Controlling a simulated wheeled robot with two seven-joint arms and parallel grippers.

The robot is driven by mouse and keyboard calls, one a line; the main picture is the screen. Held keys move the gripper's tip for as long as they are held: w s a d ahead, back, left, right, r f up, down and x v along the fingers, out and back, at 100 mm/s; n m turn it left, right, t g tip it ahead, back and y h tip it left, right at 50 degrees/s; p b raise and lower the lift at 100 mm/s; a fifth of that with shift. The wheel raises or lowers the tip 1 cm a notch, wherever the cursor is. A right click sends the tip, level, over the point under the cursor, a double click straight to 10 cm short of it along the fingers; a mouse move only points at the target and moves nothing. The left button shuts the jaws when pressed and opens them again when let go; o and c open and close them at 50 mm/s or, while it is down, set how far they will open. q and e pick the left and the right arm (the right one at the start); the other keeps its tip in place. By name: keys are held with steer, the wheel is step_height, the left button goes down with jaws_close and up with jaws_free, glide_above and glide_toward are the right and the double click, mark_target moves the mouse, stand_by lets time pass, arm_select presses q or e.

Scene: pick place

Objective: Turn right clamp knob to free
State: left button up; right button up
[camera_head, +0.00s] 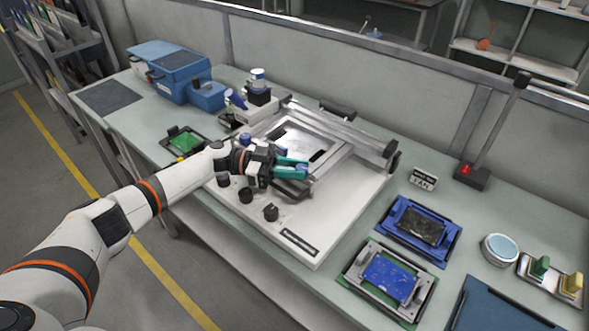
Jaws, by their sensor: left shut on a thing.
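My left gripper (303,168) reaches in from the left over the white fixture machine (345,205) on the bench. Its teal fingers are shut on a small blue knob at the frame's near side, which looks like the right clamp knob (301,171). The fingers hide most of this knob, so its turn angle cannot be told. Another blue knob (245,139) shows to the left, behind my wrist. A metal frame with a rail (345,135) lies behind the gripper. My right gripper is not in view.
Several black knobs (271,212) line the machine's near-left side. A blue box unit (180,75) is at the back left.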

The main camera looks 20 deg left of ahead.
arm_select(q)
steer(key=o, duration=1)
steer(key=a+b, duration=0.1)
steer(key=a, duration=0.2)
steer(key=s+a+b, duration=0.1)
steer(key=a, duration=0.3)
steer(key=a+b, duration=0.1)
steer(key=a, duration=0.2)
steer(key=shift+s+a+f, duration=0.1)
steer(key=shift+s+a, duration=0.35)
steer(key=shift+a, duration=0.4)
